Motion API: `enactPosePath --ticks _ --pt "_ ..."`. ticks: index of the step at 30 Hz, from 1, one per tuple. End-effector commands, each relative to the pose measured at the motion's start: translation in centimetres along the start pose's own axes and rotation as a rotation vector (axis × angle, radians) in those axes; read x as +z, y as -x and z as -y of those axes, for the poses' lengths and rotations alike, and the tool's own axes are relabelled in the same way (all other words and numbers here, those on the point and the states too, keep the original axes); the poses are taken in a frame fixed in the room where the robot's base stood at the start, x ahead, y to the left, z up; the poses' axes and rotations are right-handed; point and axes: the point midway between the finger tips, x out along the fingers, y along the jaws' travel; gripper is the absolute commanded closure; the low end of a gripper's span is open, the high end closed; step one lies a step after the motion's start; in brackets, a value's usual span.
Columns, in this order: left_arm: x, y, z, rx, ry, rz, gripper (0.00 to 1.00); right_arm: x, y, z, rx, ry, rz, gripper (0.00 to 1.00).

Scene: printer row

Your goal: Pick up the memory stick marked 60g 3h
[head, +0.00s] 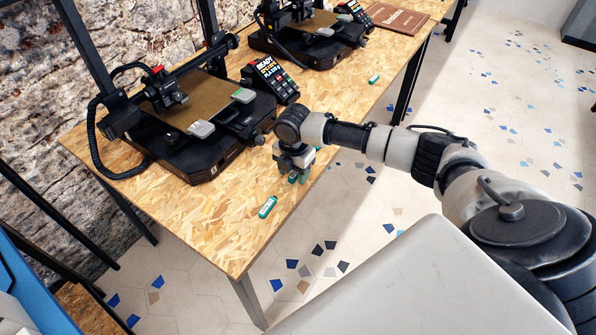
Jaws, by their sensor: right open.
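Several small green memory sticks lie on the wooden table. One stick (267,206) lies near the table's front edge. Another stick (293,179) is partly hidden below my right gripper (291,172). A third stick (374,78) lies farther back, near the second printer. The markings are too small to read, so I cannot tell which is 60g 3h. My right gripper is open and points down at the partly hidden stick; whether the fingers are around it cannot be seen clearly. My left gripper is not in view.
A control screen (270,76) stands behind. A second printer (309,45) and a brown board (394,19) are farther back. The table's near corner (215,240) is clear.

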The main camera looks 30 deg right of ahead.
Motion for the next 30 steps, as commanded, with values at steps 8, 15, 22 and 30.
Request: enactPosePath --ticks 8,15,22,30 --pt "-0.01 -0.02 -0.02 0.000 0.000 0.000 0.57 0.01 -0.66 -0.02 0.001 0.001 0.001 0.49" --pt "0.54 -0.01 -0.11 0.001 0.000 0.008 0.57 0.00 -0.63 -0.01 0.001 0.000 0.001 0.80" --pt "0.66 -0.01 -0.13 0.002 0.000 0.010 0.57 0.01 -0.62 -0.01 0.001 0.000 0.001 1.00" --pt "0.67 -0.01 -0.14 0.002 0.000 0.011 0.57 0.03 -0.07 -0.03 0.002 0.000 0.001 1.00"
